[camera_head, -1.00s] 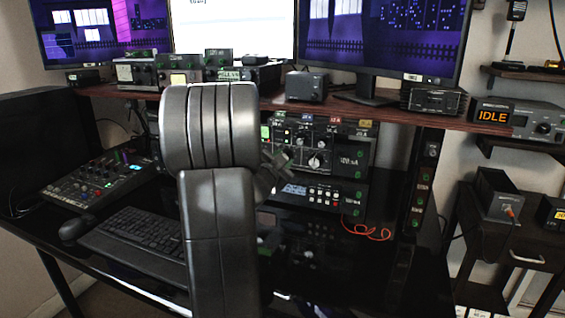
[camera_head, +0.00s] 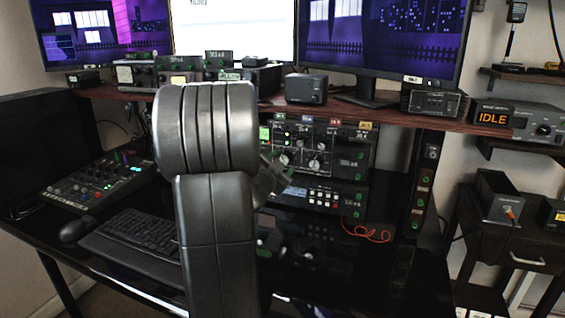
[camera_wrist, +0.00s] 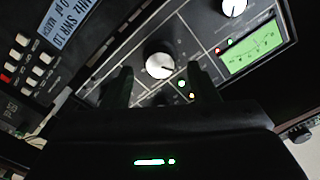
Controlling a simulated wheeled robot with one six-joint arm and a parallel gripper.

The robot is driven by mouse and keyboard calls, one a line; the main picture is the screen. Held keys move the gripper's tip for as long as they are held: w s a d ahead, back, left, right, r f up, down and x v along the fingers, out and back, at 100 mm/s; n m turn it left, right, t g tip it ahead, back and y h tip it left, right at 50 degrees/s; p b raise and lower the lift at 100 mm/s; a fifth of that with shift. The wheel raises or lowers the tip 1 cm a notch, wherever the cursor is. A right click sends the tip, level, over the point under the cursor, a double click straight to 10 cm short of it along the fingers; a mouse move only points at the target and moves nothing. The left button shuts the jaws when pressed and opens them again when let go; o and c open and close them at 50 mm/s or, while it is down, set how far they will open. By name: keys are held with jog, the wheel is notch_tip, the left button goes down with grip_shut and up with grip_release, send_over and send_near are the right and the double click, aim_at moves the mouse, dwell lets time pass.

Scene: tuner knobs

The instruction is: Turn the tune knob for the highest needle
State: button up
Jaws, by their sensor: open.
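The tuner panel (camera_head: 345,150) stands under the shelf, with several pale-capped knobs; its labels are too small to read. In the wrist view a large silver-capped knob (camera_wrist: 159,65) appears between and just beyond my fingertips. Another pale knob (camera_wrist: 233,8) is at the top edge. The green-lit needle meter (camera_wrist: 250,50) is to the right, tilted in the picture; its needle is hard to read. My gripper (camera_wrist: 161,88) is open, with nothing between its fingers. In the head view my arm hides part of the panel, and my gripper (camera_head: 272,176) shows only as a dark shape.
A lower unit with a display and buttons (camera_head: 318,196) sits below the panel. A red cable (camera_head: 367,233) lies on the black desk. A keyboard (camera_head: 130,235) and a mixer (camera_head: 97,184) are at left. The shelf edge (camera_head: 400,114) overhangs the panel.

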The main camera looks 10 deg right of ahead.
jog(key=p+v, duration=0.1)
jog(key=v, duration=1.1)
jog(key=b+x, duration=0.1)
jog(key=x, duration=1.3)
jog(key=shift+s, duration=0.1)
